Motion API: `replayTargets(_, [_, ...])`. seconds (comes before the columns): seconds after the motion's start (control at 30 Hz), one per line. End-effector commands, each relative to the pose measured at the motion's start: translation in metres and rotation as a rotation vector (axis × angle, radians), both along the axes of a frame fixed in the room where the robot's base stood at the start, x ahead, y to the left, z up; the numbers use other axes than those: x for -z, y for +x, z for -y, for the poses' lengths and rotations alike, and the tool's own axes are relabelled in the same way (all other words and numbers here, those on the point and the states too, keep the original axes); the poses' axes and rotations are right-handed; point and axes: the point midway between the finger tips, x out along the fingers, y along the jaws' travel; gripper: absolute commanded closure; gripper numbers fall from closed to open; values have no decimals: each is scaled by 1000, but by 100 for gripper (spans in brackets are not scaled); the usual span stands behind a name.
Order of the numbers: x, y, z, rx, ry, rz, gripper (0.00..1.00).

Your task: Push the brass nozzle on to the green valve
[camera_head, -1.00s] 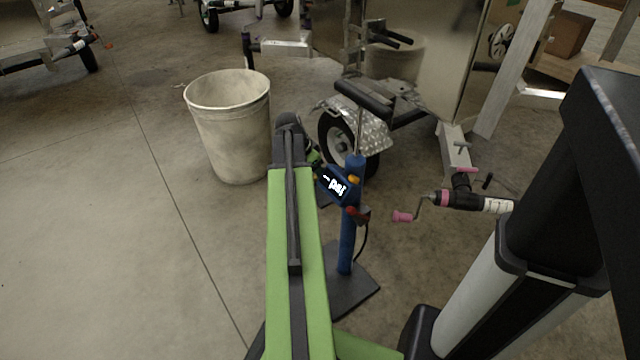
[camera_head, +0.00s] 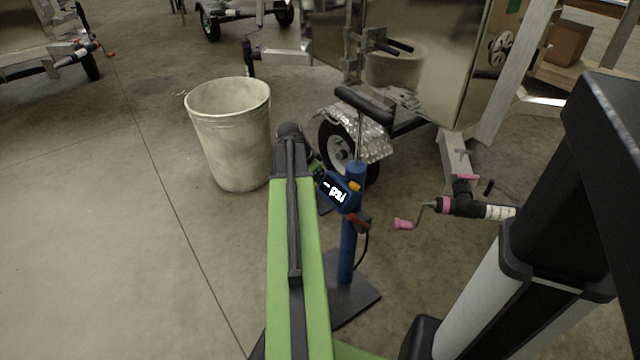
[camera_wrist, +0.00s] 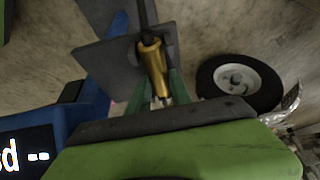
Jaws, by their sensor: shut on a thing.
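The brass nozzle (camera_wrist: 153,62) is between the green fingers of my gripper (camera_wrist: 158,92) in the wrist view, and the gripper is shut on it. A dark hose or stem runs up from the nozzle's far end. In the head view my arm hides the nozzle and most of my gripper. The trailer wheel (camera_head: 338,148), a black tyre with a pale rim, stands to the right of my arm's end. The wheel also shows right of the nozzle in the wrist view (camera_wrist: 238,78), apart from it.
A blue pump (camera_head: 348,245) with a lit display stands on a dark base plate just right of my arm. A pale bin (camera_head: 230,150) stands left of it. The trailer's pink-handled jack (camera_head: 460,207) juts out at right. Floor at left is clear.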

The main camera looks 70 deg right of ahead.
Motion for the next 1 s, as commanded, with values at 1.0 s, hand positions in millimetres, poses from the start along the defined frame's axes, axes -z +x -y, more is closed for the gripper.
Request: replayTargets(1.0, [-100, 0, 0, 0, 0, 0, 100])
